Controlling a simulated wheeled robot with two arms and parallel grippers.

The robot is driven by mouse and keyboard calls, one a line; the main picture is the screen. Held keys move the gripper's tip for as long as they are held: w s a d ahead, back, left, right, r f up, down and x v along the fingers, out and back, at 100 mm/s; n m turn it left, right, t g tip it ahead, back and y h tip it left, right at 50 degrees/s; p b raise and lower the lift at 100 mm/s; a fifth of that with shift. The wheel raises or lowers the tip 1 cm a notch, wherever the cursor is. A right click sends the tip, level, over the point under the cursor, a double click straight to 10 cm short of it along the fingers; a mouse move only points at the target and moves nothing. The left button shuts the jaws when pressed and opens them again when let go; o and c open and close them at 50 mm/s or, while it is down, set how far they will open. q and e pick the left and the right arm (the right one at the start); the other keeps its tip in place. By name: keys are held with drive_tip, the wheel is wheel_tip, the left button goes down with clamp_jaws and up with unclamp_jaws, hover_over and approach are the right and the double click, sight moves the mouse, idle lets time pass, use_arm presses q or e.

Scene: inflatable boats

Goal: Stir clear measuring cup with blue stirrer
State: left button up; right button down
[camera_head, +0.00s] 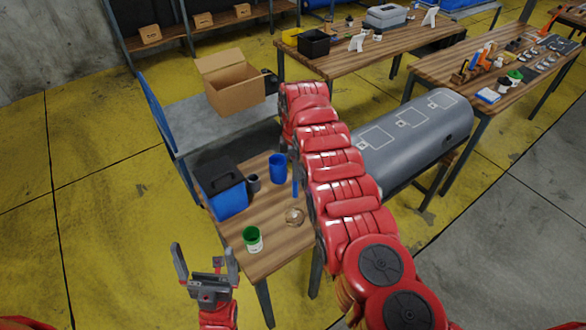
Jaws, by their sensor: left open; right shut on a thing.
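A blue stirrer (295,184) stands roughly upright above the small wooden table, beside my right arm. My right gripper (293,163) is shut on it, mostly hidden behind my red arm links. A small clear round vessel, seemingly the clear measuring cup (294,217), sits on the table below the stirrer and slightly nearer. The stirrer's lower end looks above the cup; I cannot tell whether it is over the opening. My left gripper (203,250) is open and empty, off the table's near left corner.
The wooden table (277,240) also holds a blue cup (278,168), a dark grey cup (254,183), a blue box with a black lid (224,190) and a green-and-white can (253,239). Behind are an open cardboard box (233,87) and a grey inflatable tube (415,140).

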sight(295, 197)
drive_tip(key=f+b, duration=0.2)
drive_tip(key=f, duration=0.1)
drive_tip(key=shift+w+a+f, duration=0.1)
drive_tip(key=shift+w, duration=0.1)
drive_tip(key=shift+s+f+b, duration=0.15)
drive_tip(key=shift+f+b, duration=0.7)
drive_tip(key=shift+f, duration=0.1)
wheel_tip(295, 197, down, 2)
drive_tip(key=shift+f+b, duration=0.15)
drive_tip(key=shift+b, duration=0.65)
drive_tip(key=shift+f+b, duration=2.45)
drive_tip(key=shift+f, duration=0.5)
